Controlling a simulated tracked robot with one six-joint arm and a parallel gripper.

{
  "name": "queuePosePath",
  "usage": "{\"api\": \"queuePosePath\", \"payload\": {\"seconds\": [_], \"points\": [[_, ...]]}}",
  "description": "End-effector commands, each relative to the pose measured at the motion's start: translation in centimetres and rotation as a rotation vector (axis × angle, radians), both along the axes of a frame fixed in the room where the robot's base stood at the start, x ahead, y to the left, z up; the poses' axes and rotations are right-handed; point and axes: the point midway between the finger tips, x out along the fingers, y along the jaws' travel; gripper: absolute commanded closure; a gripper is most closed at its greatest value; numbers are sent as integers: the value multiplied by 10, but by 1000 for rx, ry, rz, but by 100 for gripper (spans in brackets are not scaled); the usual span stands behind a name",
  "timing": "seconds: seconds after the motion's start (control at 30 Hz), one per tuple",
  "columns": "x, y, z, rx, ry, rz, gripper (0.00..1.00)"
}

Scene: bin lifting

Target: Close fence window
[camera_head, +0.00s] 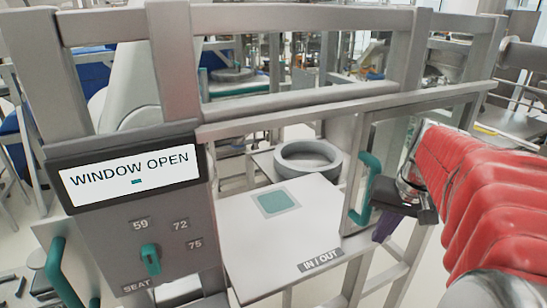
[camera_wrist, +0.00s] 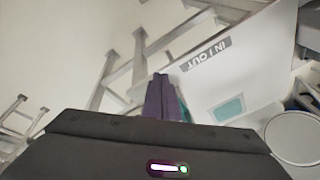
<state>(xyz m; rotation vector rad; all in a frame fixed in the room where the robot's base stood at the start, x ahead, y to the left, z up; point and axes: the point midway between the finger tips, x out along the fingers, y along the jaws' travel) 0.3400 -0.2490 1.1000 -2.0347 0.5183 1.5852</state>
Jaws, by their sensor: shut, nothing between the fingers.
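The fence window stands open, and the display (camera_head: 132,178) reads "WINDOW OPEN". The window panel sits at the right of the opening, with its upright grey frame edge (camera_head: 357,165) and a teal handle (camera_head: 367,190) on it. My gripper (camera_head: 384,230) is just right of and slightly below the handle, its purple fingers shut together and empty. In the wrist view the fingers (camera_wrist: 162,90) point towards the fence, and a bit of teal (camera_wrist: 185,112) shows beside them, mostly hidden. I cannot tell whether the fingers touch the handle.
A white shelf (camera_head: 270,245) marked "IN / OUT" with a teal square lies in the opening; it also shows in the wrist view (camera_wrist: 240,70). A grey ring (camera_head: 308,160) stands behind it. The control panel has a teal knob (camera_head: 150,260). Grey fence posts (camera_head: 176,60) and rails surround the opening.

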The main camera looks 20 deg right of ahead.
Motion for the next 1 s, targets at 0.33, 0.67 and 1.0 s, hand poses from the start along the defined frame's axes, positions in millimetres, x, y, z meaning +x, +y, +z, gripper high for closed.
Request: {"api": "queuePosePath", "payload": {"seconds": [0.33,0.67,1.0], "points": [[-9,-107,29,158,-66,24,100],[-4,-145,95,216,-261,369,100],[-4,-122,124,206,-351,648,100]]}}
